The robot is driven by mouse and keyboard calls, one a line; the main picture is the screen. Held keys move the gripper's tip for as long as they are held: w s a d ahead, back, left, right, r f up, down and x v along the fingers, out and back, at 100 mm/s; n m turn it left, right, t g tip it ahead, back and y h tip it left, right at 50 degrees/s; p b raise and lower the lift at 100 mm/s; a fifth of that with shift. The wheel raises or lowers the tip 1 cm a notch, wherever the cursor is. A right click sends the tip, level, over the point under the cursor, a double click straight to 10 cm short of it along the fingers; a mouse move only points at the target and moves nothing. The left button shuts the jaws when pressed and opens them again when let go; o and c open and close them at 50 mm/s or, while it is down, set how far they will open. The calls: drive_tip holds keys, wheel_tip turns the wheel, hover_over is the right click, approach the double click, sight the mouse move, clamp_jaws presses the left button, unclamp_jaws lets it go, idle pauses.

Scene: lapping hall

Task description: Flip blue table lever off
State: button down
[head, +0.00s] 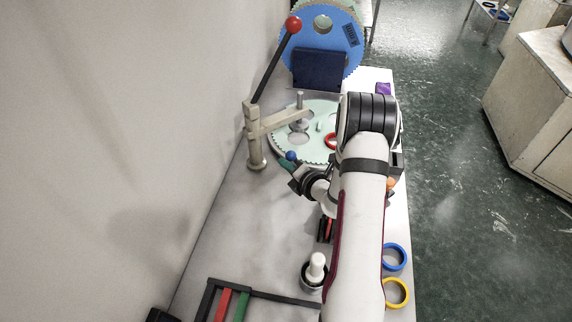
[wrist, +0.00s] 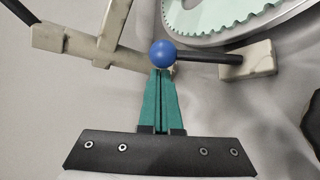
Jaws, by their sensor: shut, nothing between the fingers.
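The blue table lever shows in the wrist view as a blue ball knob (wrist: 163,53) on a black rod (wrist: 208,58), which runs right to a beige base block (wrist: 248,62). In the head view the blue knob (head: 291,155) is small, beside the toothed plate, and its rod and base are mostly hidden by my arm. My gripper (wrist: 161,72) has green fingers, shut together and empty, with the tips right at the near side of the knob. I cannot tell whether they touch it. My gripper also shows in the head view (head: 284,162), just below the knob.
A beige post (head: 254,140) with a side arm and a red-knobbed lever (head: 276,62) stands left, near the wall. The pale toothed plate (head: 282,152) lies behind the knob. A blue disc (head: 350,55) stands at the back. Blue and yellow rings (head: 397,294) lie at the right table edge.

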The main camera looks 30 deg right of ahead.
idle(0.4)
drive_tip(key=shift+s+d+r+t, duration=0.2)
drive_tip(key=shift+t, duration=0.1)
drive_tip(key=shift+s+d+r+m+y, duration=0.1)
drive_tip(key=shift+m+y, duration=0.2)
drive_tip(key=shift+s+d+r+m+t, duration=0.45)
drive_tip(key=shift+s+d+m+t, duration=0.3)
drive_tip(key=shift+t, duration=0.45)
drive_tip(key=shift+s+d+r, duration=0.2)
drive_tip(key=shift+d, duration=0.05)
drive_tip(key=shift+s+d, duration=1.7)
drive_tip(key=shift+s, duration=0.05)
drive_tip(key=shift+f+y, duration=0.1)
drive_tip(key=shift+y, duration=0.3)
